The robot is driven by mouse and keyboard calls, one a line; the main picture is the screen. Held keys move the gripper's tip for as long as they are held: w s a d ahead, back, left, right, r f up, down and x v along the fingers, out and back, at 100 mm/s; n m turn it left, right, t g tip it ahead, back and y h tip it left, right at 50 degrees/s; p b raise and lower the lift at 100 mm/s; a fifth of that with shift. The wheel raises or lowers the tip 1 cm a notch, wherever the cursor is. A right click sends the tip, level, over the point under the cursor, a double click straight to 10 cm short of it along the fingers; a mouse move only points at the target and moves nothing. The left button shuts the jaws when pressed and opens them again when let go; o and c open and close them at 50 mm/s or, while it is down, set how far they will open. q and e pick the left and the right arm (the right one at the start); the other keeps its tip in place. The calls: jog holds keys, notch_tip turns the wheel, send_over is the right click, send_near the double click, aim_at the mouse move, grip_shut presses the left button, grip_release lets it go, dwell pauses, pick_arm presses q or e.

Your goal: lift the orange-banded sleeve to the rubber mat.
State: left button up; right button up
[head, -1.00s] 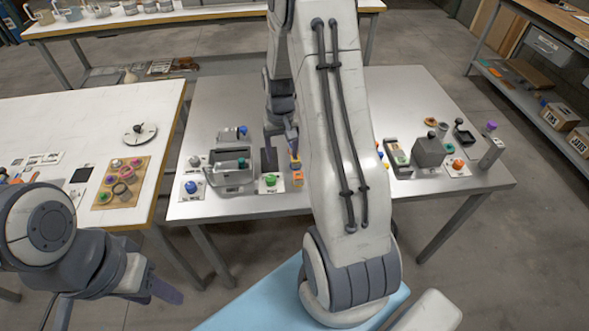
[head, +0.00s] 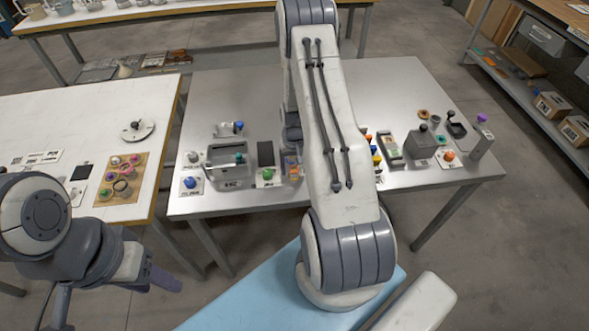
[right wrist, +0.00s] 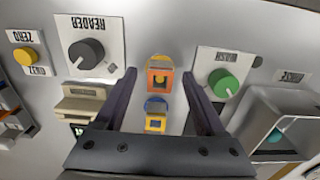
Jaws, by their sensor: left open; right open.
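The orange-banded sleeve (right wrist: 160,77) is a small square piece with an orange face, seen between the fingertips of my right gripper (right wrist: 160,72) in the right wrist view. The fingers are open on either side, and I cannot tell whether they touch it. In the head view an orange piece (head: 291,168) shows beside my right arm, which hides most of that gripper. The rubber mat appears to be the dark rectangle (head: 265,153) just left of it on the metal table. My left gripper (head: 163,280) is open and empty at lower left, away from the objects.
A blue and yellow piece (right wrist: 155,115) sits close to the sleeve. The reader dial (right wrist: 87,52) and green knob (right wrist: 223,82) flank it. A grey open bin (head: 228,172) stands left of the mat. The back of the metal table (head: 225,95) is clear.

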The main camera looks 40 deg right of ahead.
jog(key=shift+f, duration=0.35)
grip_shut()
